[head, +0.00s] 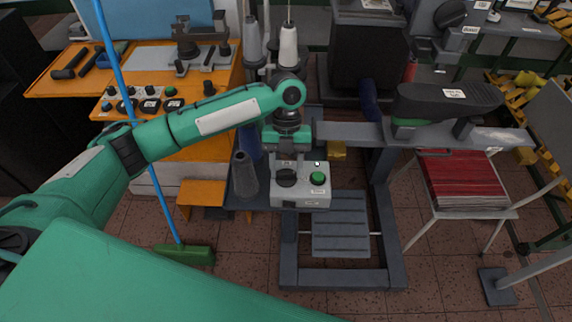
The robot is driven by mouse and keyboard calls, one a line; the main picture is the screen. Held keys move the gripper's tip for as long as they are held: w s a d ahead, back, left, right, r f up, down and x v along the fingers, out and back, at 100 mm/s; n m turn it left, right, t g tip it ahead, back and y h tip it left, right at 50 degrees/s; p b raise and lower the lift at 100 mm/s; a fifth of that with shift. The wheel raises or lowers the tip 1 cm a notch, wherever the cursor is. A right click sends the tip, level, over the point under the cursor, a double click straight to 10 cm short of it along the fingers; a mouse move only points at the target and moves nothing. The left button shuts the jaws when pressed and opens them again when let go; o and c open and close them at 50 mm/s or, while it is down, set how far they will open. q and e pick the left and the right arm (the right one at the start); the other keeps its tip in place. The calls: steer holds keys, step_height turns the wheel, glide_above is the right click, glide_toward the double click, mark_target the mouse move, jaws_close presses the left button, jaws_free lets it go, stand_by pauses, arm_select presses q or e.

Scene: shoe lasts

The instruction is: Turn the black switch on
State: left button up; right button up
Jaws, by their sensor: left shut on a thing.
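The black switch (287,179) is a round dark knob on the face of a small grey control box (300,201), near the middle of the head view. A green button (317,178) sits to its right on the same box. My left gripper (287,167) reaches in from the left and points down at the box. Its jaws are shut on the black switch, and partly hide its upper side. The switch's exact angle is too small to read. My right gripper is not in view.
A dark grey metal frame (345,277) stands right of the box, with a black machine part (448,102) on its beam. A grey cone (244,175) stands close left of the box. An orange bench (215,125) and a blue-handled broom (184,253) are further left.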

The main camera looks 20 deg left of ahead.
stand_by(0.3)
arm_select(q)
steer(key=o, duration=1)
steer(key=shift+r, duration=0.1)
steer(key=b+v, duration=0.1)
steer(key=v, duration=1.2)
steer(key=shift+r+b, duration=0.3)
steer(key=shift+b, duration=0.1)
steer(key=shift+w, duration=0.1)
